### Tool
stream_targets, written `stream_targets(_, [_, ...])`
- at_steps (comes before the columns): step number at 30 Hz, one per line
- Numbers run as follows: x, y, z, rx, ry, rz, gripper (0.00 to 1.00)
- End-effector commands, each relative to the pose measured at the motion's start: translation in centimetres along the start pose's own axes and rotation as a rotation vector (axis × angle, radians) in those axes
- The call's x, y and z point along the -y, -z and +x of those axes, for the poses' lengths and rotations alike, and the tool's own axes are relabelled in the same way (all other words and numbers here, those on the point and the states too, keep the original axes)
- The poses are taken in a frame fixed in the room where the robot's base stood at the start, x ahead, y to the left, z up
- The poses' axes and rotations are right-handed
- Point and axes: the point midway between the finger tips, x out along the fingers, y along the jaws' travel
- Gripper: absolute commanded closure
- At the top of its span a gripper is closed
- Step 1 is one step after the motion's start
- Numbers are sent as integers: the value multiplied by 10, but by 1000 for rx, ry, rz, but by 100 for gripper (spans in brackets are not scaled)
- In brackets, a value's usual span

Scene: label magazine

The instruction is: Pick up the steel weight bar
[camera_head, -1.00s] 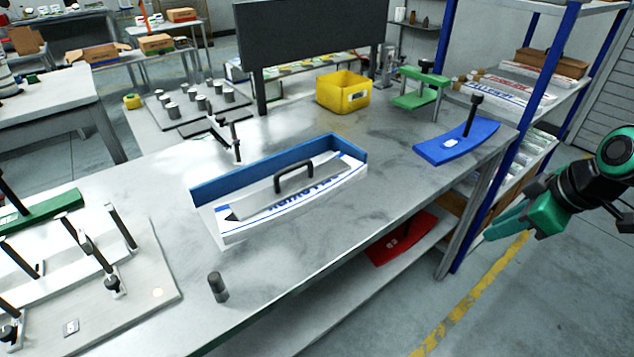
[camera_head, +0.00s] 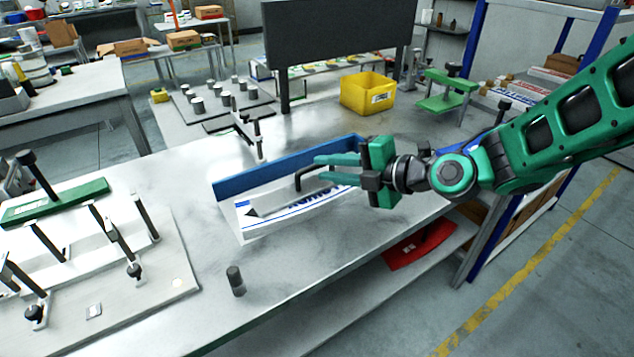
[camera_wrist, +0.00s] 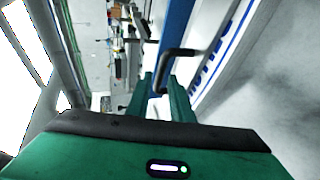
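The steel weight bar (camera_head: 299,181), a grey bar with a black bridge handle, lies in the blue-and-white label magazine (camera_head: 232,187) on top of the printed labels. My gripper partly hides the bar's right part in the head view. My gripper (camera_head: 318,168) reaches in from the right, fingers pointing left, at the handle. The two fingers are apart, with a gap between them. In the wrist view the black handle (camera_wrist: 172,58) shows just beyond the open fingertips (camera_wrist: 158,82); I cannot tell whether they touch it.
A dark cylinder (camera_head: 236,281) stands in front of the magazine. A clamp fixture (camera_head: 180,240) is at the left. A yellow bin (camera_head: 368,92) and a green stand (camera_head: 446,92) are behind. A red curved piece (camera_head: 420,243) lies on the lower shelf.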

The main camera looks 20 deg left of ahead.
Motion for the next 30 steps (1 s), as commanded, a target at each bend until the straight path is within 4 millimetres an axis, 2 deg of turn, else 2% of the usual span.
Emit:
stream_targets(3, [1, 1, 18, -3, 2, 0, 80])
stream_targets(11, [1, 0, 36, -1, 3, 1, 80])
stream_targets(21, [2, -3, 78, -1, 3, 1, 80])
stream_targets(30, [2, -3, 83, 1, 2, 2, 80])
